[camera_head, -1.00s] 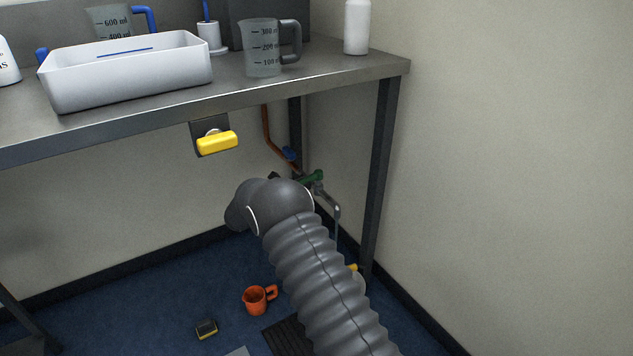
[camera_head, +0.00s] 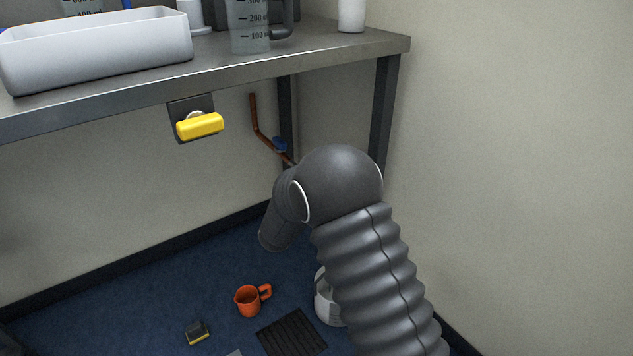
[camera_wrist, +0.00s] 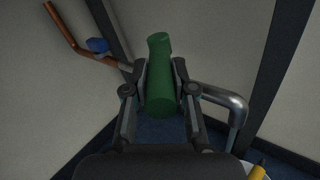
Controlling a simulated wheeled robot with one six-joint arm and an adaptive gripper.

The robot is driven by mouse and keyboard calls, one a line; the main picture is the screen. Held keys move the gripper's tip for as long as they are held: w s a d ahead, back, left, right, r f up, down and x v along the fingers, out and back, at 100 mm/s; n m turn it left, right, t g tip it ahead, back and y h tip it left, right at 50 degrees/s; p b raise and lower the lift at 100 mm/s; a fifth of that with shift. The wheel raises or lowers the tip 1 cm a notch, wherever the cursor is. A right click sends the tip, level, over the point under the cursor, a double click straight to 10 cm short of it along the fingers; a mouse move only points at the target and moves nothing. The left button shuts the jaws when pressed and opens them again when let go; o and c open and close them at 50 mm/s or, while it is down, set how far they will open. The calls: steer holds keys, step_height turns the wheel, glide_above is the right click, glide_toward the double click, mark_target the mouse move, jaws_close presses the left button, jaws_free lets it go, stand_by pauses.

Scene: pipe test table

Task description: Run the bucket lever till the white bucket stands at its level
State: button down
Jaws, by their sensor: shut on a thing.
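A green lever handle (camera_wrist: 160,75) sits on the metal tap pipe in the wrist view. My gripper (camera_wrist: 160,92) is shut on it, with one finger on each side. The pipe's spout (camera_wrist: 237,112) bends down to the right of the handle. The white bucket (camera_head: 324,298) stands on the floor in the head view, partly hidden behind my arm. Its edge also shows at the lower right of the wrist view (camera_wrist: 243,166). The water level inside it cannot be seen. My arm hides the gripper and lever in the head view.
A copper pipe (camera_head: 258,130) with a blue valve handle (camera_head: 280,144) runs down the wall. A yellow handle (camera_head: 200,125) sticks out under the table edge (camera_head: 300,62). An orange jug (camera_head: 248,301), a sponge (camera_head: 197,333) and a dark grating (camera_head: 292,334) lie on the floor.

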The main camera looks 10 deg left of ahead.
stand_by(0.3)
steer(key=c, duration=0.9)
jaws_free()
steer(key=shift+c, duration=0.2)
steer(key=s+a, duration=0.2)
steer(key=s, duration=0.9)
steer(key=shift+s, duration=0.4)
